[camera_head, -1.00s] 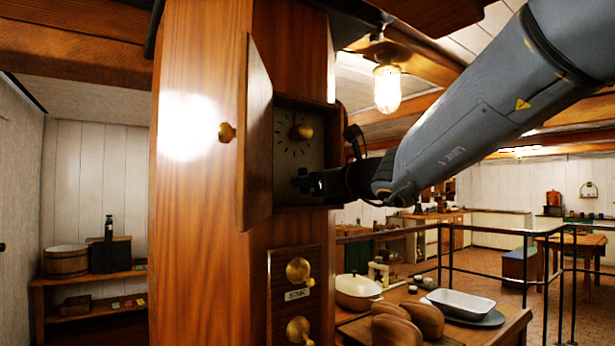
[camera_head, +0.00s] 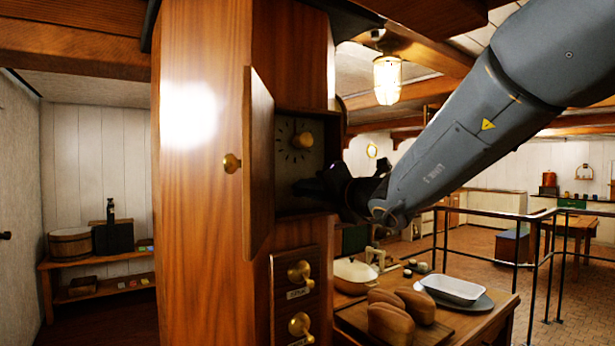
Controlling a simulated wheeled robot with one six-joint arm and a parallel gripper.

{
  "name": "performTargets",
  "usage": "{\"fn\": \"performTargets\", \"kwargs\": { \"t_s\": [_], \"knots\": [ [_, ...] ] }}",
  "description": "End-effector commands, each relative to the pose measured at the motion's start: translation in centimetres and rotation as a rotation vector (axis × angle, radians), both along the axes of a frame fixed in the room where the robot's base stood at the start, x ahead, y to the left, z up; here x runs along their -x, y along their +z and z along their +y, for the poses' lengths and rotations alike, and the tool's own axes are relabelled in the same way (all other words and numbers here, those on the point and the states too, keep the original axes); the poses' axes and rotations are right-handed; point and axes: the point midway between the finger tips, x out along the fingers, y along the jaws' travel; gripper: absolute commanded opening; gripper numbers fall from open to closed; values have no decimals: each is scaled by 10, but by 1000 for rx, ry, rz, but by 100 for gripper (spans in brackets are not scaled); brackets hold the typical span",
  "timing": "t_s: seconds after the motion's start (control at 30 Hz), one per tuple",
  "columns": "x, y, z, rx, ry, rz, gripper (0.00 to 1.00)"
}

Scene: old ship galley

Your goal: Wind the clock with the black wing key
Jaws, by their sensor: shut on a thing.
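Whether the key is seated in the clock is hidden.
Below the recess is a panel with two brass knobs (camera_head: 300,272). A counter at lower right holds brown loaves (camera_head: 402,318), a white tray (camera_head: 453,289) and a lidded cream pot (camera_head: 353,275). A black railing (camera_head: 490,218) stands behind. A shelf (camera_head: 95,262) is at far left.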

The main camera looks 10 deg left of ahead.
Motion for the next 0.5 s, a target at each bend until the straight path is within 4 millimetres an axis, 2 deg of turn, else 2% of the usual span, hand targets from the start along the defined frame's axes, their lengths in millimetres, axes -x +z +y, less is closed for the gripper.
{"fn": "performTargets", "kwargs": {
  "t_s": [0.27, 0.5],
  "knots": [
    [-1, 1, -1, -102, -2, 114, 0],
    [-1, 1, -1, -290, -2, 335, 0]
  ]
}}
